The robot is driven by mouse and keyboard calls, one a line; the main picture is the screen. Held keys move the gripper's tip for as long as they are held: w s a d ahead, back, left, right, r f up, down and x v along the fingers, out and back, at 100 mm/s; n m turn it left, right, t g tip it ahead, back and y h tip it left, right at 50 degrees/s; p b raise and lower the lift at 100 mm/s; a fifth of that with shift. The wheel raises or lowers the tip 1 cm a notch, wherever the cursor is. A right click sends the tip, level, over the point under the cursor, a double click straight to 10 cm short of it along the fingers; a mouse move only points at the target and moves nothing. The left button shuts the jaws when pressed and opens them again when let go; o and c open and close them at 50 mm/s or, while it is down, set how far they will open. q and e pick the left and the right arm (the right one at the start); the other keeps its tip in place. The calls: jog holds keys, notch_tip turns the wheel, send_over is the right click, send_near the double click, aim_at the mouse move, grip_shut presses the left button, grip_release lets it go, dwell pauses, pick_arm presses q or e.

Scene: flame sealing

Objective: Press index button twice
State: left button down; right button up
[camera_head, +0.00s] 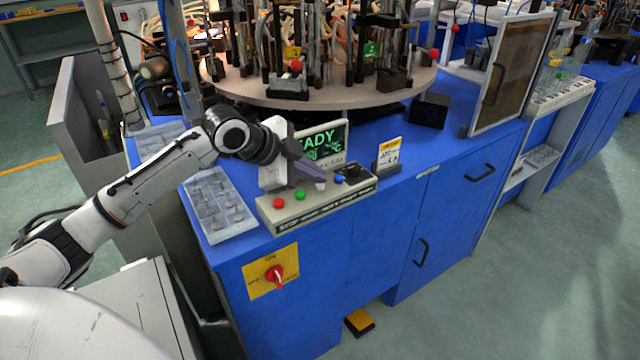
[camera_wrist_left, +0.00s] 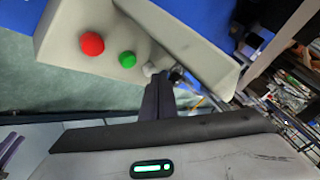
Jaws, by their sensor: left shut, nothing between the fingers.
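The control box (camera_head: 318,208) stands on the front edge of the blue bench. Its top carries a red button (camera_head: 278,203), a green button (camera_head: 300,194), a white button (camera_head: 320,186) and a blue button (camera_head: 340,179). The small labels are too small to read, so I cannot tell which is the index button. My left gripper (camera_head: 319,172) is shut and empty, its fingertips just above or at the white button. In the left wrist view the fingers (camera_wrist_left: 158,96) point at the white button (camera_wrist_left: 150,69), partly covering that area; contact cannot be told. My right gripper is out of view.
A green-lit screen (camera_head: 322,143), partly hidden by my left gripper, reads "ADY" behind the box. A clear tray (camera_head: 222,222) lies left of the box, a small sign (camera_head: 389,153) right. A red rotary switch (camera_head: 275,275) is on the bench front. The round turntable (camera_head: 330,98) stands behind.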

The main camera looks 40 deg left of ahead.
pick_arm(q)
jog(key=shift+f, duration=0.45)
dwell(0.6)
jog(key=shift+r+p, duration=0.9)
jog(key=shift+p, duration=0.3)
notch_tip(320, 180, up, 5)
jog(key=p, duration=0.5)
jog(key=shift+p, duration=0.4)
